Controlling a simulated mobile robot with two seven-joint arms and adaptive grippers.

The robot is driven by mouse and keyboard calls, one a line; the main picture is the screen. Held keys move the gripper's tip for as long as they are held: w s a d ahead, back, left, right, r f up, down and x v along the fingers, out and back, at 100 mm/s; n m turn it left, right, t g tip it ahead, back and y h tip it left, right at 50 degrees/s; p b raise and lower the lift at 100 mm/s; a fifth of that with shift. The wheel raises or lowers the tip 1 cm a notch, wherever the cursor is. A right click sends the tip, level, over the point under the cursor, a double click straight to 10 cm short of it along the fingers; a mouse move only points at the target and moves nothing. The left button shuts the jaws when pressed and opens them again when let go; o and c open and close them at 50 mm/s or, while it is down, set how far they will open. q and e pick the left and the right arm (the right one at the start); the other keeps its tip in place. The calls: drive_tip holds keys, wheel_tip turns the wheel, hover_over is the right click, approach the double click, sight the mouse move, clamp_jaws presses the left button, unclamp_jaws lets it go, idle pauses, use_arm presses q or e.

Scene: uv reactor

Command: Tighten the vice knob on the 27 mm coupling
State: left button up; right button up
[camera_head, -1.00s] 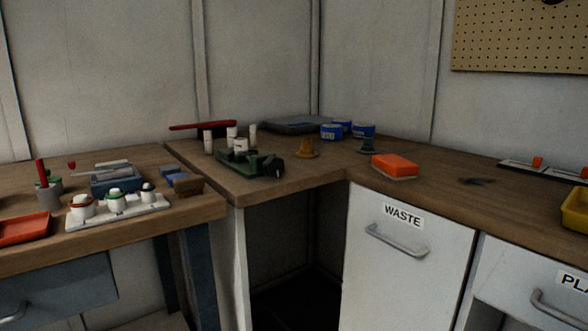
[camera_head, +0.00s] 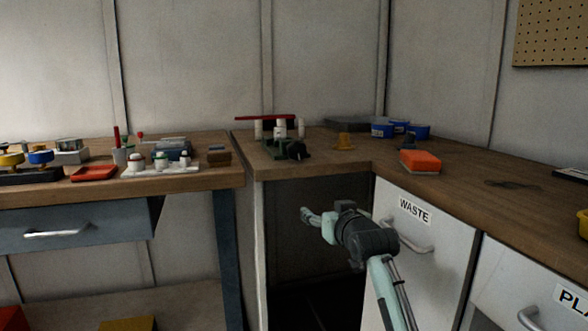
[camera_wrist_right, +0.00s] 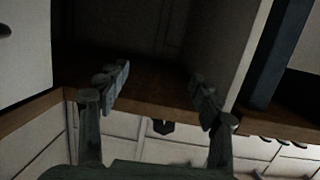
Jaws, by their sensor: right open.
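The green vice (camera_head: 275,148) stands near the front corner of the wooden worktop, with its dark knob (camera_head: 297,150) at its right front. White cylindrical pieces stand at the vice; I cannot tell which is the 27 mm coupling. My right gripper (camera_head: 318,220) is below and in front of the worktop edge, apart from the vice. In the right wrist view my right gripper (camera_wrist_right: 160,92) is open and empty. A small dark shape (camera_wrist_right: 162,126), probably the knob, shows beyond the worktop edge between the fingers. My left gripper is out of view.
The WASTE cabinet (camera_head: 420,250) is beside my right arm. A lower workbench (camera_head: 190,182) stands left.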

drive_tip(key=n+t+y, duration=0.1)
drive_tip(key=t+y, duration=0.1)
approach(298, 151)
drive_tip(key=w, duration=0.3)
drive_tip(key=x, duration=0.3)
drive_tip(key=a+x, duration=0.1)
drive_tip(key=x, duration=0.3)
drive_tip(key=shift+s, duration=0.25)
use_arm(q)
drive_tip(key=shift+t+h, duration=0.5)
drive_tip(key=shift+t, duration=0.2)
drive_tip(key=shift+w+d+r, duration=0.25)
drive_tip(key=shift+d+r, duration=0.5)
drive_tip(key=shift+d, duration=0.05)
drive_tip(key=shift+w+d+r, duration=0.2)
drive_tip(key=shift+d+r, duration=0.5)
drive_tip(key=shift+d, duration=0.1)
use_arm(e)
drive_tip(key=shift+w+a, duration=0.2)
drive_tip(key=shift+w, duration=0.45)
